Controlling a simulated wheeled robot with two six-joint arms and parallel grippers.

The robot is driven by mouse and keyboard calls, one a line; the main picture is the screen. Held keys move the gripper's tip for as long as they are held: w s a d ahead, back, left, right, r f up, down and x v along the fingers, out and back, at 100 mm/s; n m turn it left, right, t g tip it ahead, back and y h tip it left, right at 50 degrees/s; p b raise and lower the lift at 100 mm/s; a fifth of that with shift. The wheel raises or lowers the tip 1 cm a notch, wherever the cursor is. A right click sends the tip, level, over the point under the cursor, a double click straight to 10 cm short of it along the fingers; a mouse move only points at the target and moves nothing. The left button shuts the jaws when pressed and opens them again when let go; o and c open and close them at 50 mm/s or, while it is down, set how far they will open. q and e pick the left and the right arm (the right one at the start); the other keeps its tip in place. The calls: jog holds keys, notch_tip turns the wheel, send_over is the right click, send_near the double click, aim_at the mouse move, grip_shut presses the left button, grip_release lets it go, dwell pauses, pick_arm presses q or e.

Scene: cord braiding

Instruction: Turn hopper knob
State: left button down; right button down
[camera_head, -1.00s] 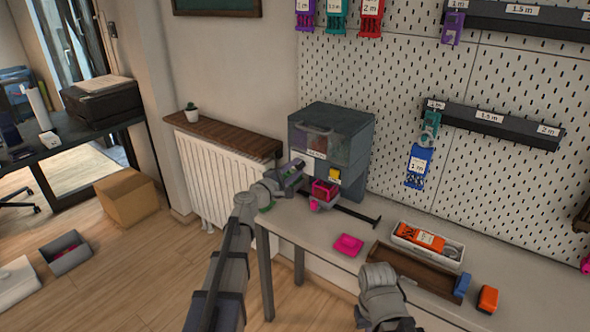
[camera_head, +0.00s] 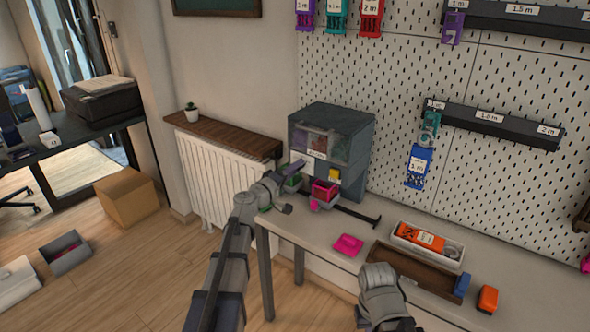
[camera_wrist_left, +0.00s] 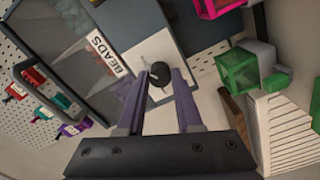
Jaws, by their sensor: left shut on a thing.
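The grey hopper (camera_head: 333,125) stands at the back left end of the table, with coloured contents behind its front window. In the left wrist view a "BEADS" label (camera_wrist_left: 103,53) shows on it. A dark round knob (camera_wrist_left: 157,90) sits on a pale plate (camera_wrist_left: 160,52) beside the label. My left gripper (camera_head: 299,166) is at the hopper's left front. Its two purple fingers (camera_wrist_left: 159,76) lie on either side of the knob and are shut on it. The knob is hidden in the head view. My right wrist shows at the bottom, but its fingers are out of frame.
A pink bin (camera_head: 324,191) is at the hopper's front. A green bin (camera_wrist_left: 238,71) is close beside my left gripper. A pink tray (camera_head: 348,245), a white box (camera_head: 398,238) with an orange item and an orange block (camera_head: 488,299) are on the table.

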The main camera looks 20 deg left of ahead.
pick_arm(q)
jog(key=shift+m, duration=0.3)
dwell(0.4)
jog(key=c, duration=0.6)
grip_release()
jog(key=shift+s, duration=0.1)
jog(key=v, duration=0.7)
jog(key=shift+s+a, duration=0.1)
jog(key=shift+s, duration=0.2)
